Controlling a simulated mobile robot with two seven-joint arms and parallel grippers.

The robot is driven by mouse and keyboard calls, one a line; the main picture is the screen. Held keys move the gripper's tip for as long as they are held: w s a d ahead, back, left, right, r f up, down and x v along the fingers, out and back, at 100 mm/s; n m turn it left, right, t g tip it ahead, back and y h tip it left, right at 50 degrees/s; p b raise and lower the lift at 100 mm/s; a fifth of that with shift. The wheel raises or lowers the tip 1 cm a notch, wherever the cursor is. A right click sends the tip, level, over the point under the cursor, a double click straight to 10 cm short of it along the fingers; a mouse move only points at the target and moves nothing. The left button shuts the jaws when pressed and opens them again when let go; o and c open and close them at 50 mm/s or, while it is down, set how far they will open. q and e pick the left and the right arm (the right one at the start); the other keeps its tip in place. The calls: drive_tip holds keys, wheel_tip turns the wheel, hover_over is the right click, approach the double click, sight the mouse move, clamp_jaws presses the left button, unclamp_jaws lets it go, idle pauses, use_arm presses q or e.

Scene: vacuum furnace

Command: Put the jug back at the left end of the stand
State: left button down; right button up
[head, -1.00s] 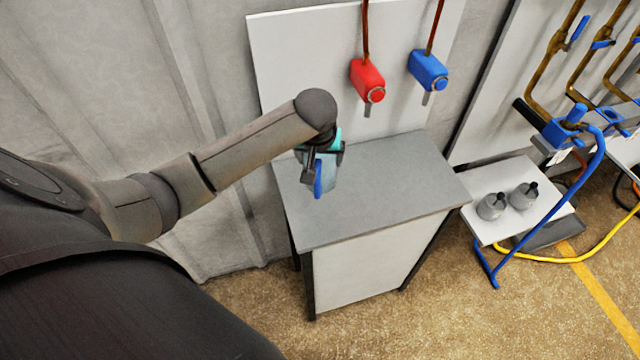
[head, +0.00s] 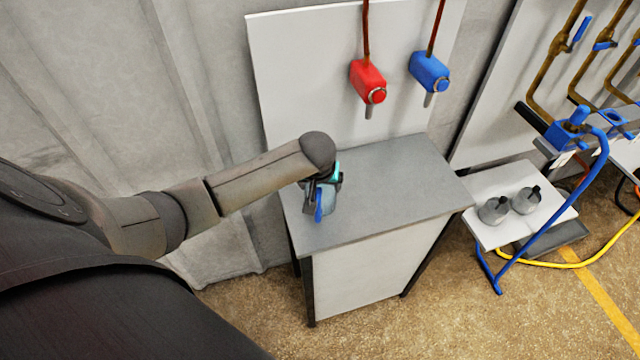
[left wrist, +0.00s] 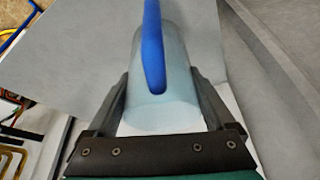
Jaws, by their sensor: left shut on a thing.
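The jug (head: 329,197) is light blue and translucent with a dark blue handle. My left gripper (head: 322,187) is shut on it at the left end of the grey-topped stand (head: 400,190). In the left wrist view the jug (left wrist: 165,92) sits between the two fingers of the left gripper (left wrist: 160,95), its blue handle facing up in the picture. The gripper and arm hide part of the jug in the head view. I cannot tell whether the jug's base touches the stand top. My right gripper is not in view.
A red tap (head: 368,82) and a blue tap (head: 429,72) hang on the white panel behind the stand. A low white table (head: 490,232) at the right holds two grey vessels (head: 508,204). The right part of the stand top is clear.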

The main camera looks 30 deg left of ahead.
use_arm(q)
drive_tip(key=shift+f, duration=0.15)
unclamp_jaws()
drive_tip(key=shift+r, duration=0.45)
drive_tip(key=p+v, duration=0.3)
drive_tip(key=v, duration=0.8)
drive_tip(key=shift+s+r, duration=0.2)
drive_tip(key=shift+d, duration=0.2)
